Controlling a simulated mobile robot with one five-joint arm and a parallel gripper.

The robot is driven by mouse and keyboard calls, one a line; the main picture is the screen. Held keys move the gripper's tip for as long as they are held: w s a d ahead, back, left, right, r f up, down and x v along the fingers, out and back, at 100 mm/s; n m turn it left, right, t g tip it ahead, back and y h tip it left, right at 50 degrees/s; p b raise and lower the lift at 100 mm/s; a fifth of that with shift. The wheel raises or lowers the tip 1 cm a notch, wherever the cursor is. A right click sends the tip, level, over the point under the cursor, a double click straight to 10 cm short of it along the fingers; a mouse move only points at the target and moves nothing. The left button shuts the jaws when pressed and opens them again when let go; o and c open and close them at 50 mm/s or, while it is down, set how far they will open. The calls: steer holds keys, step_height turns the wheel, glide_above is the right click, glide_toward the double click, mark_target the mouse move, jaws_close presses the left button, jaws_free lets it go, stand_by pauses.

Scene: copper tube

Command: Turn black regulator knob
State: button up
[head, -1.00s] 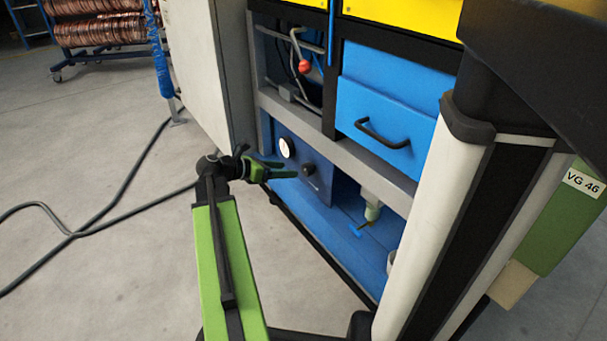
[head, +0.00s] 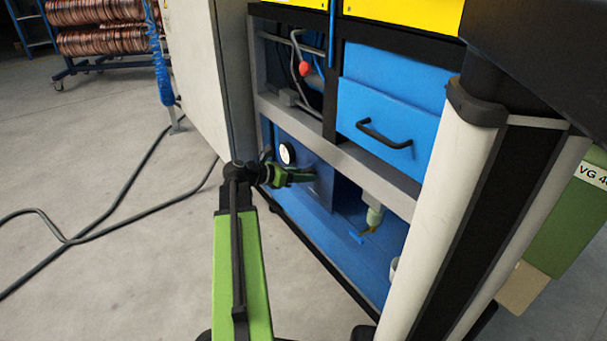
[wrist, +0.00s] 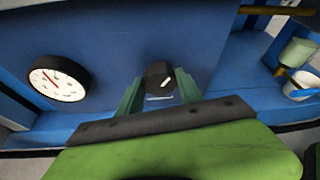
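The black regulator knob (wrist: 160,76) with a white mark shows in the wrist view on the blue panel. My gripper (head: 308,175) is at the panel in the head view and covers the knob there. In the wrist view its two green fingers stand apart, one on each side of the knob. The right finger is very close to the knob; the left one shows a small gap. I cannot tell if either touches. The round white gauge (head: 287,153) is left of the knob and also shows in the wrist view (wrist: 58,78).
A grey frame bar (head: 345,160) runs above the panel. A blue drawer (head: 390,100) with a black handle is up to the right. A pale filter bowl (head: 375,214) hangs right of my gripper. A grey cabinet side (head: 205,75) stands left. Grey floor is open at left, with a cable.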

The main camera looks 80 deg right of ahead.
steer(key=c, duration=0.5)
steer(key=shift+d, duration=0.7)
steer(key=shift+a, duration=0.4)
steer(key=shift+c, duration=0.4)
steer(key=shift+a+f+m+t+h, duration=0.1)
steer(key=shift+a+m+t+h, duration=0.15)
steer(key=shift+m+t+h, duration=0.5)
steer(key=shift+a+m+t+h, duration=0.2)
steer(key=shift+m+t+h, duration=0.05)
steer(key=shift+m, duration=0.9)
steer(key=o, duration=1.3)
steer(key=shift+o, duration=0.4)
